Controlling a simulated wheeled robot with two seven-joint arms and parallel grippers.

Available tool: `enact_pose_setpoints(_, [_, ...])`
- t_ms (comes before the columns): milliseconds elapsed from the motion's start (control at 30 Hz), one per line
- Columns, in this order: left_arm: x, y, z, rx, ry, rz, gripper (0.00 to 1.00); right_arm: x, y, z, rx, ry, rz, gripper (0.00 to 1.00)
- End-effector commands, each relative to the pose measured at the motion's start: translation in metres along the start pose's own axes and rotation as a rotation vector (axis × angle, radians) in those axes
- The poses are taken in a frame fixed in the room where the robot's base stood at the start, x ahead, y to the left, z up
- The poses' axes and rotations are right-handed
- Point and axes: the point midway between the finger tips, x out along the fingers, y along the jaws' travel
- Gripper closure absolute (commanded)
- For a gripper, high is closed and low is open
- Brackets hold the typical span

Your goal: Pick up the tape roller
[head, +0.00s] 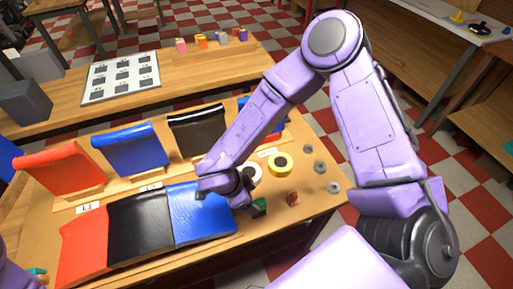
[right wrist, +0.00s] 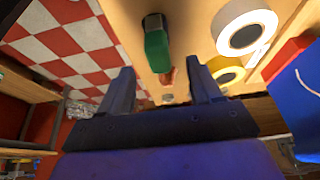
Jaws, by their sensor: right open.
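A small green object with a dark end (head: 260,207), which looks like the tape roller, lies on the wooden table near its front edge. It also shows in the right wrist view (right wrist: 157,48), just beyond my fingertips. My right gripper (head: 242,196) is just left of it in the head view. In the right wrist view my right gripper (right wrist: 162,72) is open, with nothing between its fingers. My left gripper is not in view; only a purple bit of my left arm shows at the lower left corner.
A white tape roll (head: 252,173), a yellow tape roll (head: 280,163), a reddish copper piece (head: 293,198) and several grey discs (head: 320,167) lie nearby. Red, black and blue curved panels (head: 140,222) fill the table's left part. The table edge is close.

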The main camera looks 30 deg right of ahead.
Motion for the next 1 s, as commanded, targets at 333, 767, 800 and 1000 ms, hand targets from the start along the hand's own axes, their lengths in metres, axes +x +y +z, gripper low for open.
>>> enact_pose_setpoints(333, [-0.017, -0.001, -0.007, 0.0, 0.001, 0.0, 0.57, 0.051, 0.004, -0.007, -0.001, 0.002, 0.002, 0.36])
enact_pose_setpoints(767, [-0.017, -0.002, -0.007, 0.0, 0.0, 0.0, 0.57, 0.064, 0.004, -0.007, 0.002, 0.0, -0.001, 0.72])
enact_pose_setpoints(800, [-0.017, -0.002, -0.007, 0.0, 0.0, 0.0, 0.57, 0.064, 0.004, -0.007, 0.002, 0.0, -0.001, 0.85])
enact_pose_setpoints(1000, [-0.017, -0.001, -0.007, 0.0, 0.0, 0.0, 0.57, 0.064, 0.004, -0.007, 0.002, 0.0, -0.001, 0.97])
